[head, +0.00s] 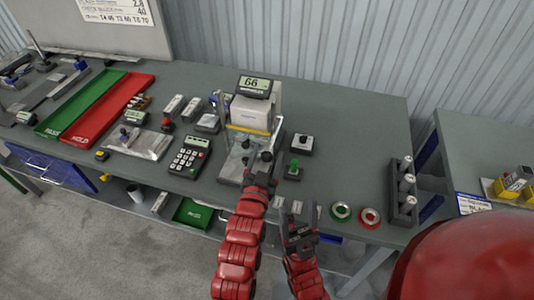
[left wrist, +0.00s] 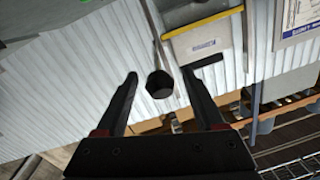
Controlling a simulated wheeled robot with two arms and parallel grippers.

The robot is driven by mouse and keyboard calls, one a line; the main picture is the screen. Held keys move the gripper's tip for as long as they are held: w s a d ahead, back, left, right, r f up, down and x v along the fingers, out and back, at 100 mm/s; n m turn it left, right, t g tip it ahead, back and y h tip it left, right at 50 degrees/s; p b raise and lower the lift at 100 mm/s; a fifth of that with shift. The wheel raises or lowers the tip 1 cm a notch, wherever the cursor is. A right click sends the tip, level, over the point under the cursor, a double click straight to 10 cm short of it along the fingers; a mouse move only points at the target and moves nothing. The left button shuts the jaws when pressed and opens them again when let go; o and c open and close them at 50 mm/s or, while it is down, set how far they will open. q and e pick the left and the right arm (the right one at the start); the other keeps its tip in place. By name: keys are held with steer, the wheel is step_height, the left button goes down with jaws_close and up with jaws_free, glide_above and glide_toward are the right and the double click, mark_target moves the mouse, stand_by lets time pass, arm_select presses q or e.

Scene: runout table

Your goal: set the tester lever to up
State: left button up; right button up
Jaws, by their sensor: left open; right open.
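The tester (head: 248,115) stands near the middle of the table, with a display (head: 255,87) reading 66 on top. A black knob (head: 266,156), which looks like the lever's end, is at its lower front right. My left gripper (head: 260,180) is open just in front of it. In the left wrist view the black knob (left wrist: 160,85) on a thin rod appears between the open fingers, touching neither. I cannot tell how deep it sits between them. My right gripper (head: 298,212) is open and empty near the table's front edge.
A box with a green button (head: 294,168) and another button box (head: 302,145) stand right of the tester. A calculator-like keypad (head: 189,157) is to its left. Green (head: 341,210) and red (head: 370,217) rings and a bottle rack (head: 403,205) lie further right.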

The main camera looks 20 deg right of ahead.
arm_select(q)
jaws_close()
stand_by(0.3)
stand_by(1.1)
